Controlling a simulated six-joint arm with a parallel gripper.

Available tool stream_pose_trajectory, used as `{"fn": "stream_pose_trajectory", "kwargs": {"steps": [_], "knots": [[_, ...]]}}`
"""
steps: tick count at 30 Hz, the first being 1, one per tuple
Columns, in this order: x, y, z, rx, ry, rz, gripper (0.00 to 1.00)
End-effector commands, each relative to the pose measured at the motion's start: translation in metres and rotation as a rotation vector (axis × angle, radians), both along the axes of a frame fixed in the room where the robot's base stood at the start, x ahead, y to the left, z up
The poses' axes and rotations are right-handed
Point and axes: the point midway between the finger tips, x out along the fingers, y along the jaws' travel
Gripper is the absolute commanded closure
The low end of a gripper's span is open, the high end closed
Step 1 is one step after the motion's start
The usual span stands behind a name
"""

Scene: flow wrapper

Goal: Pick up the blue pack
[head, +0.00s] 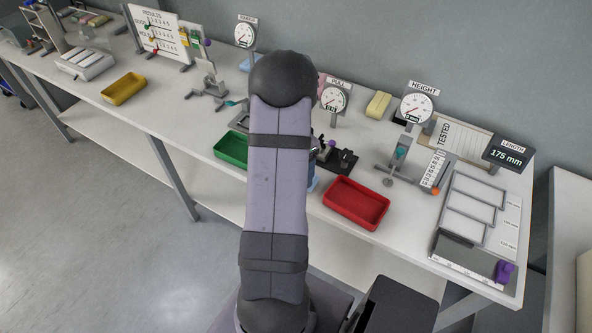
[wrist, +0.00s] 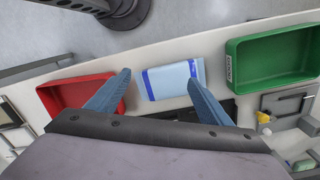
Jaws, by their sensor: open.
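The blue pack (wrist: 172,80) is a light blue, flat packet with darker blue bands near its ends. It lies on the white bench in the wrist view, between the red tray and the green tray. My gripper (wrist: 160,82) is open, with its two blue fingers spread to either side of the pack's near part. The fingers do not visibly grip it. In the head view my arm hides most of the pack, and only a small light blue edge (head: 314,183) shows beside the arm.
A red tray (head: 332,207) stands right of my arm and a green tray (head: 222,154) left of it. Gauges stand along the back, including the height gauge (head: 416,107). A length station (head: 467,254) is at the right end. The bench's front edge is close to the pack.

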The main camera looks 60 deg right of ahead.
Motion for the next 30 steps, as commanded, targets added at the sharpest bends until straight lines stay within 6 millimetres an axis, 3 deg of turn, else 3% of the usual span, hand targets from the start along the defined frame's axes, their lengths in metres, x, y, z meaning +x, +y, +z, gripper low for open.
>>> {"fn": "stream_pose_trajectory", "kwargs": {"steps": [3,6,15,21,30], "knots": [[0.012,-0.024,0.017,-0.05,-0.018,-0.249,0.27],[0.016,-0.032,0.025,-0.064,-0.026,-0.474,0.27],[0.014,-0.027,0.026,-0.048,0.001,-1.013,0.27],[0.013,-0.026,0.026,-0.048,0.007,-1.167,0.27],[0.013,-0.026,0.019,-0.046,0.011,-1.19,0.27]]}}
